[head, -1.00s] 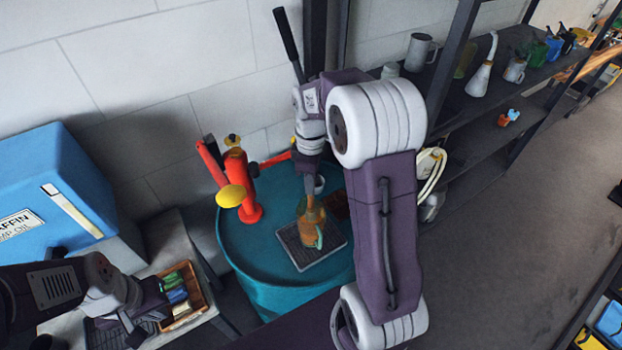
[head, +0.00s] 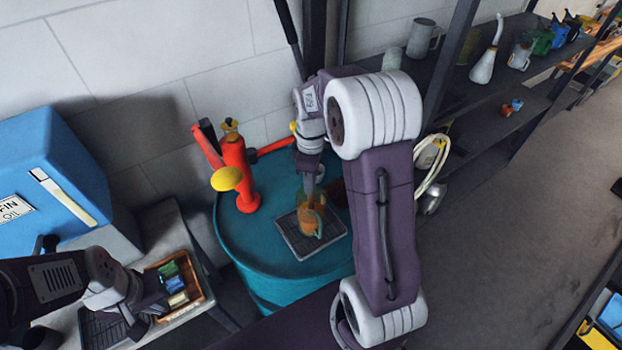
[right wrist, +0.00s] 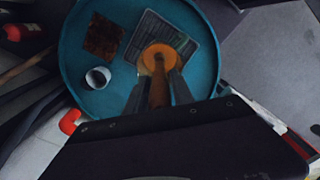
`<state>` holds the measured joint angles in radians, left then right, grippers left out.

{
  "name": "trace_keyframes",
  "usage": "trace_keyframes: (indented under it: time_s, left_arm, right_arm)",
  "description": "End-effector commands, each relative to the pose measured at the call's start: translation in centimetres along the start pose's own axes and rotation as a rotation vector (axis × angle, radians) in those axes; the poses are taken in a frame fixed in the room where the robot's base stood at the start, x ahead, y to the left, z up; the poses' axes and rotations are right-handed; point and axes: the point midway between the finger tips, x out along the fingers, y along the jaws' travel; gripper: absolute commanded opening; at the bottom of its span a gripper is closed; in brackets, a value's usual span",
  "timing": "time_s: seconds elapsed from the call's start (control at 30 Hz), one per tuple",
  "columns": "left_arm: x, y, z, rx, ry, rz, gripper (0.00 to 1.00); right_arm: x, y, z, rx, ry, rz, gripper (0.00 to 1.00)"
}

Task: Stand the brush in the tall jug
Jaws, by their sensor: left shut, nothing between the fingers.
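The tall amber jug (head: 312,222) stands upright on a dark grate on the round teal drum. In the right wrist view its round orange mouth (right wrist: 158,53) lies just beyond the fingertips. My right gripper (head: 310,178) is above the jug, pointing down. In the right wrist view its fingers (right wrist: 158,80) are on both sides of the brush's brown handle (right wrist: 158,94). The brush's lower end lines up with the jug's mouth and looks to be inside it, but its depth is hidden. My left gripper (head: 138,333) is shut and empty by the side table at the lower left.
A white cup (right wrist: 97,78) and a brown square (right wrist: 103,37) are close by on the drum. A wooden tray (head: 205,291) holds coloured items. Shelves stand at right.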

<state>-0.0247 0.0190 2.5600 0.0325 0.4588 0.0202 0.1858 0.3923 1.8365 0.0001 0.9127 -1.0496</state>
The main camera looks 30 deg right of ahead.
Motion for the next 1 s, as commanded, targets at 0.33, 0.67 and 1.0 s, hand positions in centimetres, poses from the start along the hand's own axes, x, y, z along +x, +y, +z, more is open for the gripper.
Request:
trace_keyframes:
  time_s: [0.33, 0.67, 1.0]
  left_arm:
    - [0.0, 0.0, 0.0, 0.000, 0.000, 0.000, 0.00]
    - [0.6, 0.0, 0.1, 0.000, 0.000, 0.000, 0.00]
    - [0.7, 0.0, 0.1, 0.000, 0.000, 0.000, 0.00]
  right_arm:
    - [-0.1, 0.0, 0.0, 0.000, 0.000, 0.000, 0.44]
    - [-6.2, 0.1, -0.1, 0.000, 0.003, 0.005, 0.44]
    - [-9.1, 0.0, 0.0, 0.000, 0.000, 0.000, 0.44]
